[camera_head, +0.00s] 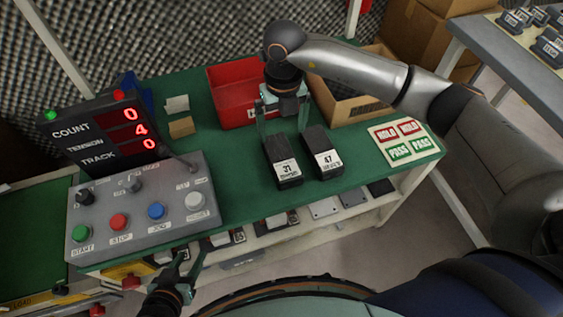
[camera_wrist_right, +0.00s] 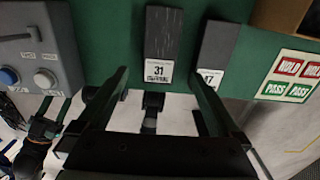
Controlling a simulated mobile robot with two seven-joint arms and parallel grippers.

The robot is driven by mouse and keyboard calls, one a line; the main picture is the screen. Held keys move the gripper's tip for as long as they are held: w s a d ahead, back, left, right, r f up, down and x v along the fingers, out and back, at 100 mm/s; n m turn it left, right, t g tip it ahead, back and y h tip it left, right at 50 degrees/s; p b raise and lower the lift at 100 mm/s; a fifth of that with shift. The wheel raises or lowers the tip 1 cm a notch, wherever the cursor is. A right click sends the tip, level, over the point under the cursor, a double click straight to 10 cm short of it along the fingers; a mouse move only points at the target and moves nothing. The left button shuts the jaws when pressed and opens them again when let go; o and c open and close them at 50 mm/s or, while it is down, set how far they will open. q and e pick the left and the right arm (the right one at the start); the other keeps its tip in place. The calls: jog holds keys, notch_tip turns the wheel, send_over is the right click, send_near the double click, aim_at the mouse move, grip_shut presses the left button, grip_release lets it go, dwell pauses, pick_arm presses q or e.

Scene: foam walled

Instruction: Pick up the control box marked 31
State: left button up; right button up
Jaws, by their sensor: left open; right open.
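The control box marked 31 (camera_head: 282,158) is a dark block with a white label on its near end, lying on the green bench top. In the right wrist view the box marked 31 (camera_wrist_right: 159,45) shows its number clearly, ahead of and between the fingers. My right gripper (camera_head: 283,121) is open and empty, over the bench near the far end of the box. It also shows in the right wrist view (camera_wrist_right: 166,88). My left gripper (camera_head: 188,263) is open and empty by the bench's front edge.
A similar box marked 47 (camera_head: 322,153) lies close to the right of box 31. A control panel (camera_head: 140,208) with buttons stands at the left. A red bin (camera_head: 231,93) and a cardboard box (camera_head: 352,106) are behind. A HOLD/PASS sheet (camera_head: 406,141) lies at right.

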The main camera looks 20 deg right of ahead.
aim_at(281, 155)
notch_tip(281, 155, down, 7)
jog(key=shift+w+d+f+b, duration=0.1)
jog(key=shift+d+b, duration=0.05)
jog(key=shift+b, duration=0.3)
jog(key=f, duration=0.2)
jog(key=f+b, duration=0.1)
jog(key=f, duration=0.2)
jog(key=shift+w+a, duration=0.15)
jog(key=shift+a, duration=0.05)
jog(key=c, duration=1.5)
jog(key=shift+c, duration=0.3)
jog(key=shift+r, duration=0.1)
